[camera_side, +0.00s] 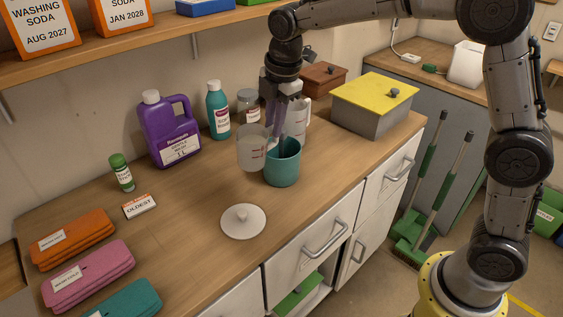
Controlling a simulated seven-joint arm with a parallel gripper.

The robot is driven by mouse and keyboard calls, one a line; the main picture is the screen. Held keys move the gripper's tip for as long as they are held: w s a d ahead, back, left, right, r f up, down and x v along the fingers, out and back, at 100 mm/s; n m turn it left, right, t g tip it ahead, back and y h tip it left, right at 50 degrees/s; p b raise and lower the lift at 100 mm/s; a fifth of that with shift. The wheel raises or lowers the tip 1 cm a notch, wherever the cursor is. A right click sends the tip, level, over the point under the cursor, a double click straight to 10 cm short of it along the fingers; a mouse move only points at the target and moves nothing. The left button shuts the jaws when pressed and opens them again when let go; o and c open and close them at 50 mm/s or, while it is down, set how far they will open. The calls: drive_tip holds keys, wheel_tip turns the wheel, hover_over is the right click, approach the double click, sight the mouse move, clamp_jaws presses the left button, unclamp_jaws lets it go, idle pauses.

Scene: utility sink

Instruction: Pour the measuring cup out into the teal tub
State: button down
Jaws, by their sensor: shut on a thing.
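The teal tub (283,170) stands upright on the wooden counter, near its front edge. The measuring cup (250,155) is clear, with red markings and pale contents, and is just left of the tub, overlapping its rim in this view. My gripper (274,135) points down from above and is shut on the measuring cup at its right side. The cup looks close to upright; I cannot tell its exact tilt. The fingertips and the grip are partly hidden behind the tub and cup. The inside of the tub is mostly hidden.
A white jug (299,117) and a lidded jar (247,103) stand behind. A purple jug (168,130) and a teal bottle (218,110) are left. A grey box with a yellow lid (374,98) is right. A white lid (243,221) lies in front, with clear counter around it.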

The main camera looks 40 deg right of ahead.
idle(0.5)
drive_tip(key=m, duration=0.3)
drive_tip(key=shift+s+r+h, duration=0.1)
drive_tip(key=shift+h, duration=0.2)
drive_tip(key=m, duration=0.3)
drive_tip(key=shift+r+m+g, duration=0.3)
drive_tip(key=shift+r+m, duration=0.1)
drive_tip(key=shift+w+a+r+m+h, duration=0.1)
drive_tip(key=shift+w+m+h, duration=0.1)
drive_tip(key=shift+m, duration=0.4)
drive_tip(key=shift+w+a+r+m+h, duration=0.1)
drive_tip(key=shift+w+m, duration=0.1)
drive_tip(key=shift+m, duration=0.4)
drive_tip(key=w+a+f+m+g, duration=0.2)
drive_tip(key=w+a+f+m, duration=0.5)
drive_tip(key=m, duration=1.1)
drive_tip(key=shift+w+a+f+y, duration=0.15)
drive_tip(key=shift+w+f+y, duration=0.4)
drive_tip(key=shift+f, duration=0.85)
drive_tip(key=shift+w, duration=0.1)
